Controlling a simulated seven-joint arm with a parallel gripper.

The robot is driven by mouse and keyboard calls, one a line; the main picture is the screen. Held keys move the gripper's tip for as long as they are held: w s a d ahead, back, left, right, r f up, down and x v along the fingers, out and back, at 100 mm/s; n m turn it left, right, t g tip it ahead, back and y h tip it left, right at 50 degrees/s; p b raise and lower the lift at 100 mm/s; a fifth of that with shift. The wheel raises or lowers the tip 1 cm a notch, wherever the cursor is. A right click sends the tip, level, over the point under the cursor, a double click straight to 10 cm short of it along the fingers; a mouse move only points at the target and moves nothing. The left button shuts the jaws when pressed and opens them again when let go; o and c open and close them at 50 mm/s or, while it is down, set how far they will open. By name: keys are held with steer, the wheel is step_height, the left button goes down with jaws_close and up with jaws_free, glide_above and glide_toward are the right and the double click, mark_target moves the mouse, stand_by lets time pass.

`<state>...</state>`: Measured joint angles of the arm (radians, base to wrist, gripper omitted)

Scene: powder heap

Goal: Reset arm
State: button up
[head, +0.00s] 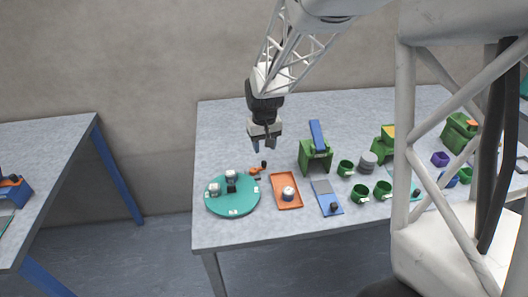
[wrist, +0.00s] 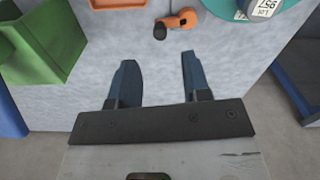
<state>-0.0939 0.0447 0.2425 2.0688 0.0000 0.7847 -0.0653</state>
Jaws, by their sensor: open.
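My gripper (head: 264,146) hangs above the grey table (head: 226,125) in the head view, left of the green box with a blue upright part (head: 316,158) and behind the teal round tray (head: 238,205). Its two blue fingers also show in the wrist view (wrist: 158,78). They are spread apart, with only bare table surface seen between them. My gripper is empty and appears clear of the objects.
An orange tool (wrist: 178,22) lies ahead of the fingers in the wrist view. Several green cups, including one (head: 345,168), stand to the right. The table's back left area is clear.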

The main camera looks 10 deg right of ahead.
steer(key=shift+r, duration=0.3)
stand_by(0.4)
steer(key=s+d+r+m+t, duration=0.1)
steer(key=s+d+r, duration=0.1)
steer(key=s+r, duration=0.55)
steer(key=s+d+r, duration=0.2)
steer(key=s+r, duration=0.2)
steer(key=s, duration=0.6)
steer(key=s+d+r+m+t, duration=0.1)
steer(key=s+d+r, duration=0.1)
steer(key=s, duration=1.4)
steer(key=shift+d+r+t, duration=0.15)
steer(key=shift+r+t, duration=0.15)
steer(key=shift+r, duration=0.2)
